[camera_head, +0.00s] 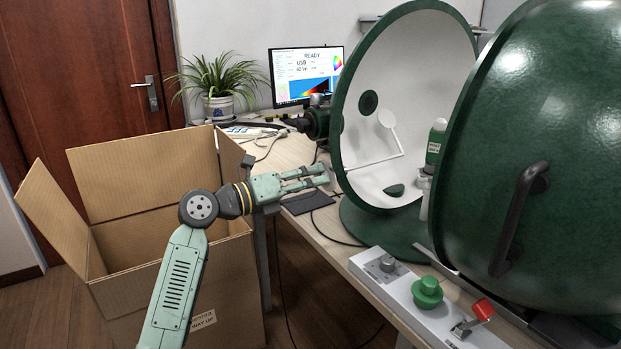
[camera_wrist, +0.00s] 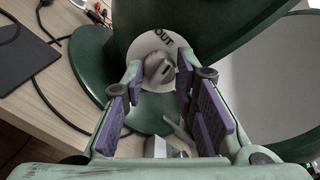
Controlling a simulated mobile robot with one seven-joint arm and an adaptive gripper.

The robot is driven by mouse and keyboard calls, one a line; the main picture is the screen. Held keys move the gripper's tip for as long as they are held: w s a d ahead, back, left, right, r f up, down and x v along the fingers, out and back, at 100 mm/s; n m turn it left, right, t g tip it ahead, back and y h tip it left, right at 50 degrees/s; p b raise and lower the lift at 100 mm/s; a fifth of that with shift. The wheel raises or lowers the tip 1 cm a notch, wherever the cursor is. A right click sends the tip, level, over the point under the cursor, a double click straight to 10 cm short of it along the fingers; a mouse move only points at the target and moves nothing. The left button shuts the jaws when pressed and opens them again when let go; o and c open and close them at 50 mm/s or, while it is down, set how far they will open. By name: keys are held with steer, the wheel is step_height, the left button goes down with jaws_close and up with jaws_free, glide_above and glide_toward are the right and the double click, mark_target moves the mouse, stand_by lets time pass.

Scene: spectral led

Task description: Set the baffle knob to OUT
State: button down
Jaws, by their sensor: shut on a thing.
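The baffle knob (camera_wrist: 157,67) is a grey knob on a round white plate (camera_wrist: 148,45) on the outside of the green sphere. The plate carries the word OUT, above and to the right of the knob in the wrist view. A dark mark shows on the knob; I cannot tell its exact setting. My gripper (camera_wrist: 160,82) has its purple-padded fingers on either side of the knob and is shut on it. In the head view my gripper (camera_head: 326,174) reaches right to the open sphere half (camera_head: 345,115); the knob is mostly hidden there.
An open cardboard box (camera_head: 130,165) stands left below my arm. Cables lie on the table.

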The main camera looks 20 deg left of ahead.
steer(key=shift+n+p, duration=0.5)
steer(key=shift+n, duration=1.4)
steer(key=c, duration=1.3)
jaws_free()
steer(key=shift+a, duration=0.1)
steer(key=v, duration=1.1)
steer(key=shift+s+a, duration=0.25)
steer(key=shift+s, duration=0.1)
